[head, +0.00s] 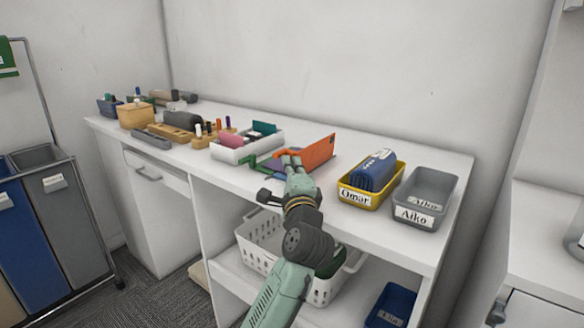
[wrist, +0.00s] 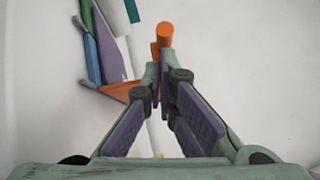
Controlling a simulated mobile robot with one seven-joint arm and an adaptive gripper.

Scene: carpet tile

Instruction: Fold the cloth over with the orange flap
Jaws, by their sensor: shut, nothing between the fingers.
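The cloth lies on the white counter, made of flat coloured panels. Its orange flap (head: 317,153) stands raised and tilted at the right side of a purple-blue panel (head: 273,166), with a green strip (head: 247,163) on the left. My gripper (head: 291,162) is shut and empty, just in front of the orange flap. In the wrist view my fingertips (wrist: 166,68) come together near a rounded orange end (wrist: 165,35). An orange wedge (wrist: 118,92) and the purple panel (wrist: 108,50) show left of the fingers. Whether the fingers touch the flap I cannot tell.
A white tray (head: 232,155) with coloured pieces stands left of the cloth. A yellow bin (head: 358,196) holding a blue item and a grey bin (head: 425,197) stand to the right. Wooden holders and boxes fill the far left. A wall rises behind the counter (head: 440,158).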

